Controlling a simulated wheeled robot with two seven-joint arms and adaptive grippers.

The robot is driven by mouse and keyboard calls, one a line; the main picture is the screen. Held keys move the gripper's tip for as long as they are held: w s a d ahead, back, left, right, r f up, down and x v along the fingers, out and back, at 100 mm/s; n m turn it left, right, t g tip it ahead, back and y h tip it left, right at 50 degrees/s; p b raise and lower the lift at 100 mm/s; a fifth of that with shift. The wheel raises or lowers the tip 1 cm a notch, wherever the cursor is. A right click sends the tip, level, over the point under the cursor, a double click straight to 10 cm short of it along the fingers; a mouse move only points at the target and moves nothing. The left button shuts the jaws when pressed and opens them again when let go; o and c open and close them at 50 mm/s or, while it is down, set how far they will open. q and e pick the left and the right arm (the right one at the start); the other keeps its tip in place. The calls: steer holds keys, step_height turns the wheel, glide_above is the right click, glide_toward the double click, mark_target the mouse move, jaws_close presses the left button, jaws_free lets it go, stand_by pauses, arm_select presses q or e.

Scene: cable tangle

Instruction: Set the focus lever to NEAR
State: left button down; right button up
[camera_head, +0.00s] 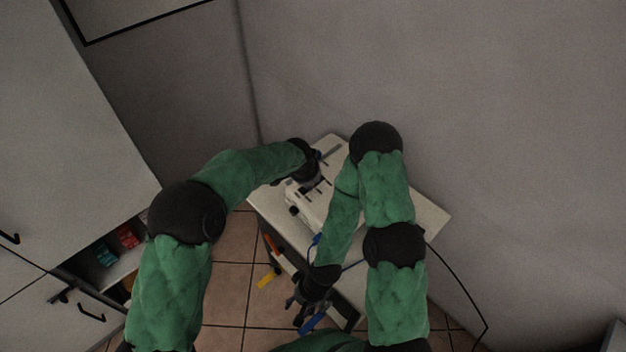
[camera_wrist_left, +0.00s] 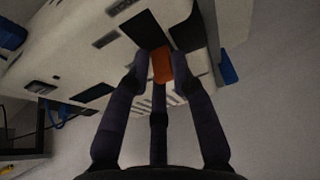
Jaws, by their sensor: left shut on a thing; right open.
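A white device (camera_head: 309,211) with dark slots stands on the pale table, and part of it is hidden by my arms. In the left wrist view its white body (camera_wrist_left: 85,45) fills the upper part, with several dark rectangular slots. A small orange piece (camera_wrist_left: 162,64), which looks like the focus lever, sits between my left fingertips. My left gripper (camera_head: 316,178) is at the device's far part, shut on the orange piece; its fingers also show in the left wrist view (camera_wrist_left: 160,80). Lever markings are not readable. My right gripper (camera_head: 308,304) is open and empty, low near the table's front.
The table (camera_head: 425,214) stands against grey walls. Blue cable (camera_head: 316,240) lies by the device, and a black cable (camera_head: 470,290) hangs at the right. Yellow (camera_head: 267,280) and orange (camera_head: 271,243) items are at the front-left edge. A white cabinet (camera_head: 70,120) stands at left.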

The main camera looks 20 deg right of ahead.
arm_select(q)
steer(key=shift+w+a, duration=0.2)
steer(key=shift+a, duration=0.1)
steer(key=c, duration=1.2)
jaws_free()
steer(key=shift+o, duration=0.2)
steer(key=shift+a, duration=0.2)
steer(key=shift+w, duration=0.1)
steer(key=shift+d, duration=0.15)
steer(key=shift+r, duration=0.5)
steer(key=v, duration=1.1)
steer(key=shift+s, duration=0.25)
steer(key=shift+f, duration=0.1)
